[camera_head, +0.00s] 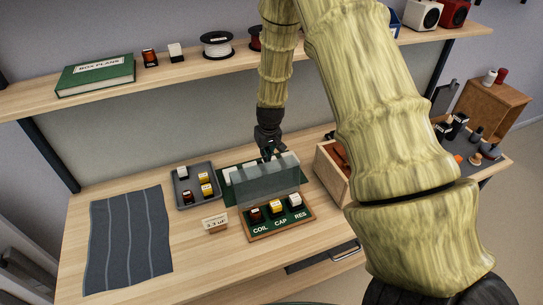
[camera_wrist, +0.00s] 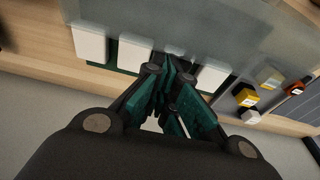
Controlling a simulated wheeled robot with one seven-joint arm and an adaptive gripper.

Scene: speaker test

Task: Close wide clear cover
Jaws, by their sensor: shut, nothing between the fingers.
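The wide clear cover (camera_head: 272,186) stands raised and tilted at the back of a wooden-framed green tray (camera_head: 279,229) labelled COIL, CAP and RES. The tray's three compartments each hold a small component and show in front of the cover. In the wrist view the cover is a hazy grey see-through sheet (camera_wrist: 215,25) across the top. My gripper (camera_head: 269,154) is shut and empty, pointing down behind the cover's upper edge. In the wrist view its dark green fingers (camera_wrist: 168,72) are together close to the cover; I cannot tell whether they touch it.
A grey tray (camera_head: 181,190) with several small parts stands left of the cover. A small label card (camera_head: 214,223) lies in front of it. A wooden bin (camera_head: 331,175) stands close on the right. A dark striped mat (camera_head: 127,240) covers the left. White blocks (camera_wrist: 88,44) line a green board behind the cover.

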